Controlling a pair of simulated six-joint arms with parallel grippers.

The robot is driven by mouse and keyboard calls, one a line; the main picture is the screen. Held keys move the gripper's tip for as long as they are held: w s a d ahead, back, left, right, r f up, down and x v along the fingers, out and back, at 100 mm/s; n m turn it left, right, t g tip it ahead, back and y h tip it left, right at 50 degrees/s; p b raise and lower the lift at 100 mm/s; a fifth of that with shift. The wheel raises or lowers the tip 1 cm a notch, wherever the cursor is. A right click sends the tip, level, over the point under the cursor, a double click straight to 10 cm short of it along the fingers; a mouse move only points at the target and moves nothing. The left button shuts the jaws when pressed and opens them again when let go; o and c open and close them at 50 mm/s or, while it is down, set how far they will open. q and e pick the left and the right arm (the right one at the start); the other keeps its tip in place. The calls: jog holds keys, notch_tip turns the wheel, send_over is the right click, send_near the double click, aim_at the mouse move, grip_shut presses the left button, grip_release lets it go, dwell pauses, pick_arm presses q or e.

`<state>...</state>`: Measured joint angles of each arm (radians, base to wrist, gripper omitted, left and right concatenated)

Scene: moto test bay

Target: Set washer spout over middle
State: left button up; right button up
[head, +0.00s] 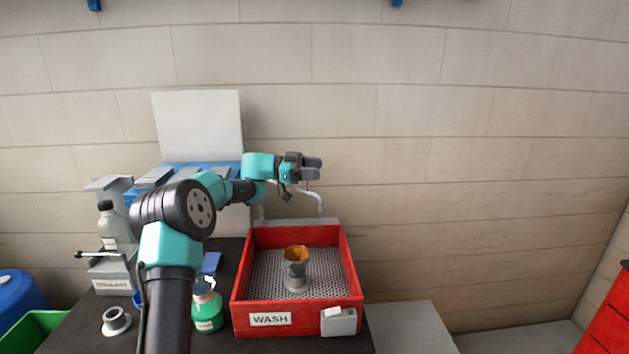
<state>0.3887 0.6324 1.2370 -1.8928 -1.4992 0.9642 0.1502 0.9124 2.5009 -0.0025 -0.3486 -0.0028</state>
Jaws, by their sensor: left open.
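The red washer (355,278), labelled WASH, stands on the dark bench with a perforated grey floor inside. Its pale curved spout (309,192) rises at the back, bends to the right and points down near the back wall, right of the tub's middle. My left gripper (314,168) is just above the spout, with its fingers open and pointing right. It looks empty, and I cannot tell whether it touches the spout. Part of the spout is hidden behind my gripper and wrist. My right gripper is out of view.
An amber cup (296,254) on a grey stand (296,277) is inside the washer. A green bottle (207,310), a round grey part (116,321) and a coolant box (111,278) with a bottle are left. A grey surface (412,327) at right is clear.

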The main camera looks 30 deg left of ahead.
pick_arm(q)
jog(key=shift+s+r, duration=0.1)
jog(key=shift+r, duration=0.7)
jog(key=s+d, duration=0.3)
jog(key=s, duration=0.4)
jog(key=s+d+r, duration=0.1)
jog(key=s+d, duration=0.3)
jog(key=s, duration=0.3)
jog(key=shift+d+r, duration=0.15)
jog(key=shift+d, duration=0.15)
jog(key=shift+c, duration=0.3)
